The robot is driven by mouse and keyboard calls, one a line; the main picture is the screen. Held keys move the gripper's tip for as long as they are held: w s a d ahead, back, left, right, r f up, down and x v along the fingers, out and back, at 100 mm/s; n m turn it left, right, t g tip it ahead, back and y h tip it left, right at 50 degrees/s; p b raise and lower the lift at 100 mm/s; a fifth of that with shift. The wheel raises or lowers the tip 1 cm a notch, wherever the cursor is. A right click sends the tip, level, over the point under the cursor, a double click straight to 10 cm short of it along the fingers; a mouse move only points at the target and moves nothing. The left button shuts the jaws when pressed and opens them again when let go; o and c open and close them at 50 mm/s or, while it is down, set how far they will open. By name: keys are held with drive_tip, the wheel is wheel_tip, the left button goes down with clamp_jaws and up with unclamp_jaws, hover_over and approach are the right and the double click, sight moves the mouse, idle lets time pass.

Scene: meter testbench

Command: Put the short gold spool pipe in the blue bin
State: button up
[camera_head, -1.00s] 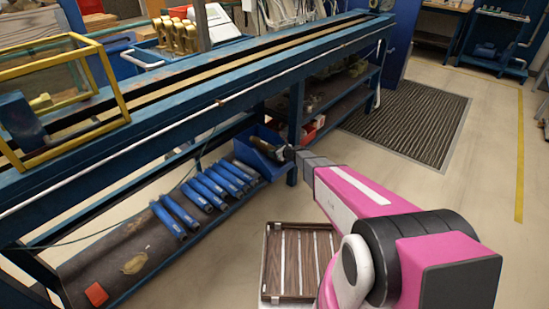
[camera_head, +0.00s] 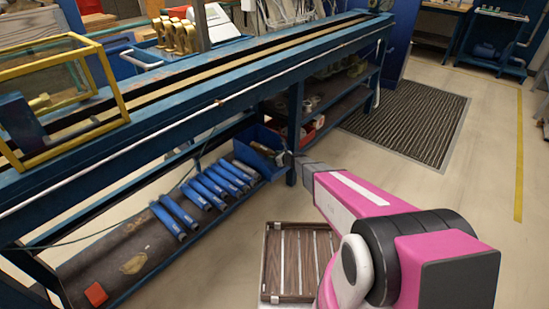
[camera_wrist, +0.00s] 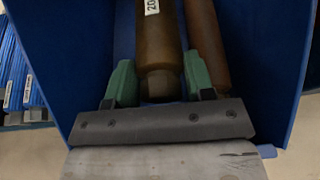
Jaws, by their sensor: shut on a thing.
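My gripper (camera_wrist: 158,88), with green fingertips, is shut on the short gold spool pipe (camera_wrist: 158,45). The pipe looks brownish gold, with a white label partly visible at the top of the wrist view. The bin's blue walls (camera_wrist: 84,62) rise on both sides of it there. A second brown pipe (camera_wrist: 207,40) lies to its right. In the head view my gripper is at the bin's right edge, and its fingertips and the held pipe are hard to make out. I cannot tell whether the pipe touches the bin floor.
Several blue cylinders (camera_head: 208,190) lie in a row on the shelf, left of the bin. A bench post (camera_head: 294,130) stands close behind my gripper. A red box (camera_head: 312,130) is on the shelf beyond. A slatted wooden tray (camera_head: 267,262) is on the floor in front.

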drive_tip(key=shift+f, duration=0.35)
drive_tip(key=o, duration=1.3)
drive_tip(key=shift+r, duration=0.2)
drive_tip(key=s+d+r+n+g+h, duration=0.3)
drive_tip(key=s+d+r+n, duration=0.4)
drive_tip(key=s, duration=0.4)
drive_tip(key=s+d+r+n+g+h, duration=0.3)
drive_tip(key=s+d+r+n, duration=0.4)
drive_tip(key=s+n, duration=0.3)
drive_tip(key=s+d+r+n+g+h, duration=0.2)
drive_tip(key=s+d+r+n+h, duration=0.2)
drive_tip(key=s+d+r+n, duration=0.3)
drive_tip(key=shift+s+d+r+n+g, duration=0.35)
drive_tip(key=shift+s+d+n, duration=0.75)
drive_tip(key=shift+s, duration=1.8)
